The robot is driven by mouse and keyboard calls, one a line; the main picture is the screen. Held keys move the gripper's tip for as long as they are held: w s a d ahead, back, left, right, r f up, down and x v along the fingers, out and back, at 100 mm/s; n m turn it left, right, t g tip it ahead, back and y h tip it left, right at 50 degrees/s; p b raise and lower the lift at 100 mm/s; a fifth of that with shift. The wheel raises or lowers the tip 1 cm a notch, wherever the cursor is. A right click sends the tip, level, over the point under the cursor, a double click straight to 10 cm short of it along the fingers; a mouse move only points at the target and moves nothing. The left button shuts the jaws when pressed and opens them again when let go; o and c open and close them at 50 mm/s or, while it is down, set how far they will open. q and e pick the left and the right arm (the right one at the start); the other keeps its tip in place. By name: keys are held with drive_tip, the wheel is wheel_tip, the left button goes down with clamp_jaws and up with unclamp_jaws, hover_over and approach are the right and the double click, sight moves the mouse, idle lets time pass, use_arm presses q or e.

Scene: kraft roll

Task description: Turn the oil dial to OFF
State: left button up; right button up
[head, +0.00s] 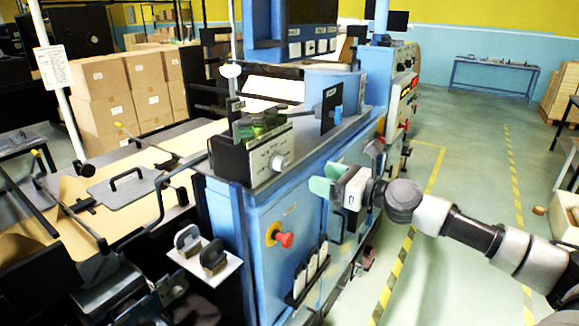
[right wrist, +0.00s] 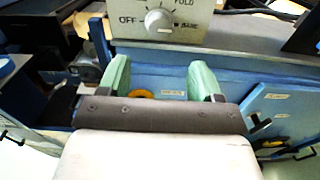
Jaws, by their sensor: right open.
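A round grey dial (head: 278,162) sits on the front of a light grey control box on top of the blue machine. In the right wrist view the dial (right wrist: 158,21) is beyond the fingertips, with "OFF" printed to its left and other labels above and to its right; its pointer setting is too small to tell surely. I cannot read the word oil on it. My right gripper (head: 328,179) has green fingers, open and empty, to the right of the dial and apart from it. It also shows in the right wrist view (right wrist: 160,78), below the dial. My left gripper is not in view.
A red emergency button (head: 285,240) sticks out of the blue cabinet (head: 235,225) below the dial. A blue switch (head: 338,112) stands on a dark plate behind the box. The aisle floor (head: 470,170) on the right is clear.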

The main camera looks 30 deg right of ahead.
sight(285, 165)
drive_tip(key=p+x, duration=0.2)
drive_tip(key=x, duration=0.2)
drive_tip(key=p+x, duration=0.3)
drive_tip(key=x, duration=0.1)
drive_tip(key=shift+w+a+r, duration=0.15)
drive_tip(key=shift+w+r, duration=0.1)
drive_tip(key=shift+w, duration=0.1)
drive_tip(key=shift+w+a+f+p, duration=0.15)
drive_tip(key=shift+w+p, duration=0.05)
drive_tip(key=shift+w, duration=0.15)
drive_tip(key=shift+w+a+f+p, duration=0.1)
drive_tip(key=shift+w+a+p, duration=0.1)
drive_tip(key=shift+w, duration=0.15)
drive_tip(key=c, duration=0.9)
drive_tip(key=shift+c, duration=0.2)
